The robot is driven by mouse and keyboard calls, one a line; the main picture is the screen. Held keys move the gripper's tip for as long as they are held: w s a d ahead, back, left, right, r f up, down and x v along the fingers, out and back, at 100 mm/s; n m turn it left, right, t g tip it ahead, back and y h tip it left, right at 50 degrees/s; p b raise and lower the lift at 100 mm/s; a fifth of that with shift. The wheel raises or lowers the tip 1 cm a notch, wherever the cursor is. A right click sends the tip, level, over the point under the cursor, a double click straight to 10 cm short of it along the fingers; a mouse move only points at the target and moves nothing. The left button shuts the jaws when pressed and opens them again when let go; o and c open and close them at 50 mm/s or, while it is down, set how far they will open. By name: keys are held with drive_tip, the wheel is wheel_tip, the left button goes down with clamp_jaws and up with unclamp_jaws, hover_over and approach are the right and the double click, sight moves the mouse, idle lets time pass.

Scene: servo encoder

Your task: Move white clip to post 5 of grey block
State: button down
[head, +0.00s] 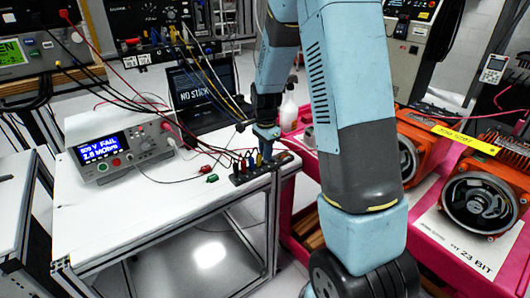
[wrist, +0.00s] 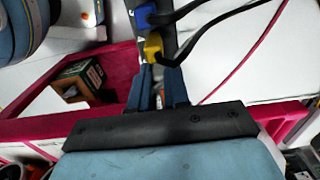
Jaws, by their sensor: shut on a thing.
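The grey block (head: 240,179) sits near the right edge of the white table in the head view, with several coloured plugs and cables standing in it. My gripper (head: 264,134) is over its right part, fingers pointing down. In the wrist view my gripper (wrist: 161,72) is shut, its two blue fingers close together on a small pale piece, which I take to be the white clip; it is mostly hidden between them. A yellow clip (wrist: 153,46) is right beside the fingertips and a blue clip (wrist: 143,17) lies beyond it. I cannot read the post numbers.
A meter (head: 122,150) and laptop (head: 203,85) stand behind. Black cables cross near my gripper. A pink cart (head: 425,215) with orange motors is at right. The table's front left is clear.

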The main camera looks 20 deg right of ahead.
drive_tip(key=c, duration=1)
unclamp_jaws()
drive_tip(key=shift+r, duration=3.45)
drive_tip(key=shift+s, duration=0.1)
